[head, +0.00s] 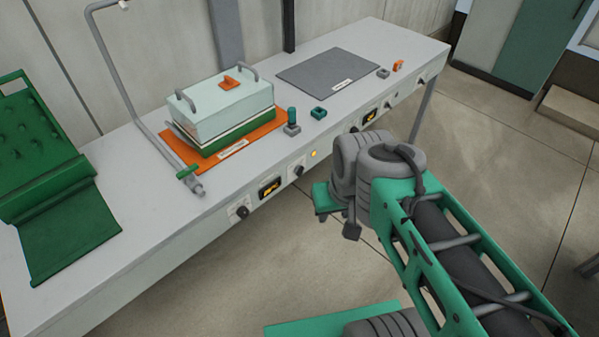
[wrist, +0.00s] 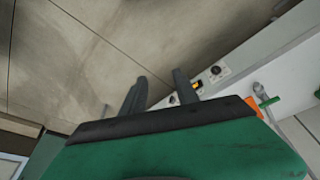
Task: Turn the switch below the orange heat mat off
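The orange heat mat (head: 180,153) lies on the bench under a lidded pale box in a green tray. On the bench's front panel below it are a dark knob on a pale plate (head: 243,212), a small display with orange marks (head: 270,187), another dark knob or switch (head: 298,170) and a yellow lamp (head: 314,153) that looks lit. The wrist view shows the knob plate (wrist: 216,71), the display (wrist: 197,86) and a sliver of mat (wrist: 254,104). My gripper (wrist: 158,91) is open and empty, its fingers apart, in front of the panel. In the head view my wrist hides its fingertips.
A grey mat (head: 342,72) lies farther along the bench, with a second display (head: 369,117) and controls below it. A bent grey stand (head: 130,90) and a green seat-like item (head: 60,200) are at left. Open floor (head: 510,160) lies before the bench.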

